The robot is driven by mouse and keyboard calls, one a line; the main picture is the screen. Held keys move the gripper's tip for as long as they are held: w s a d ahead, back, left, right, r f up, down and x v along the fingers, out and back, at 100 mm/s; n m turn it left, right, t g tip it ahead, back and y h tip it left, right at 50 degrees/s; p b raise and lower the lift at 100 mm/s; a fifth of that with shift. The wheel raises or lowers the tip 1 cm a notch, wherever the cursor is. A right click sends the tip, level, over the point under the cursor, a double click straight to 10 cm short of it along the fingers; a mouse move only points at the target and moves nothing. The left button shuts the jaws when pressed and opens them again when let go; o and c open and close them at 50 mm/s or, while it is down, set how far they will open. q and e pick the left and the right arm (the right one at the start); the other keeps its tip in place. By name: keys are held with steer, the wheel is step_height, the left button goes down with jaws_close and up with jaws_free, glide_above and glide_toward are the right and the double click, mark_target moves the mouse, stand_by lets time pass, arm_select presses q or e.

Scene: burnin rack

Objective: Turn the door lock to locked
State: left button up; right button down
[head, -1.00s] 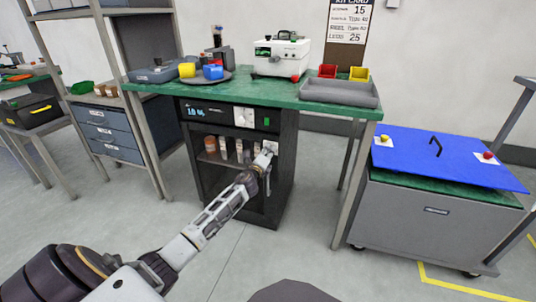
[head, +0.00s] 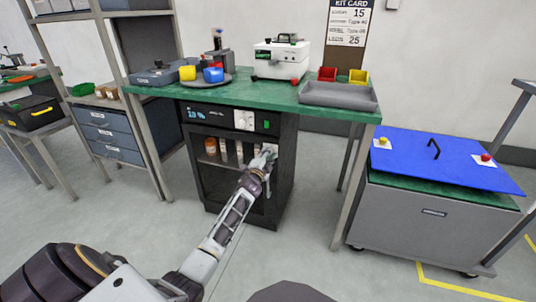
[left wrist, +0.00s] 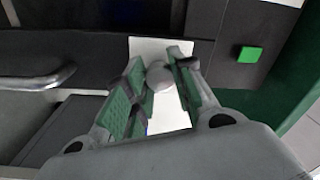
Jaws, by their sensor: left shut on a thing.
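The dry cabinet (head: 284,185) stands under the green bench, with a dark glass door and a lit display at its top. The door lock is a small grey knob (left wrist: 160,76) on a white plate (left wrist: 146,47), on the cabinet's front. My left gripper (head: 268,153) is at the upper right of the door. In the left wrist view its green-padded fingers (left wrist: 157,86) are shut on the knob, one on each side. The fingers hide part of the knob, so I cannot read its turn position. My right gripper is not in view.
A green square button (left wrist: 250,54) and a metal bar handle (left wrist: 40,82) are near the lock. Several bottles (head: 211,147) stand behind the door glass. A grey cart (head: 425,225) with a blue top is at the right. The floor in front of the cabinet is clear.

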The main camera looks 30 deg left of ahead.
arm_select(q)
steer(key=shift+n, duration=0.7)
steer(key=o, duration=1)
steer(key=shift+o, duration=0.2)
steer(key=shift+s, duration=0.15)
